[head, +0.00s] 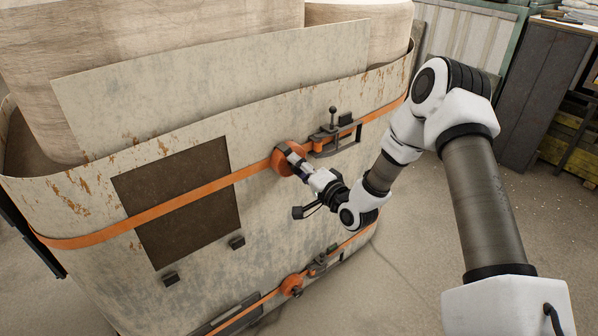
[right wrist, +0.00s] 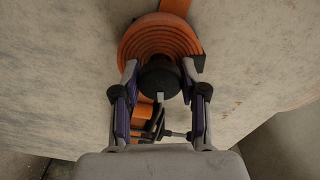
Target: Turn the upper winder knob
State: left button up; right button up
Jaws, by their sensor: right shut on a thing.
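The upper winder (head: 288,158) is an orange disc on the orange strap around the large rusty metal container. In the right wrist view it shows as an orange ribbed spool (right wrist: 160,40) with a dark round knob (right wrist: 160,78) at its front. My right gripper (head: 297,163) reaches the winder from the right. In the right wrist view its two fingers (right wrist: 162,82) are shut on the knob, one on each side. The knob's angle is hard to tell. My left gripper is not in view.
The strap (head: 190,197) crosses a brown panel (head: 180,200). A ratchet handle (head: 333,125) sticks out right of the upper winder. A lower winder (head: 291,285) sits on a second strap near the floor. A dark cabinet (head: 540,85) stands at the back right. The floor is mostly open.

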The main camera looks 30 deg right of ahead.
jog(key=shift+m+b, duration=0.4)
jog(key=shift+m, duration=0.6)
jog(key=o, duration=1.2)
jog(key=shift+c, duration=0.2)
jog(key=s, duration=1.2)
jog(key=shift+d, duration=0.4)
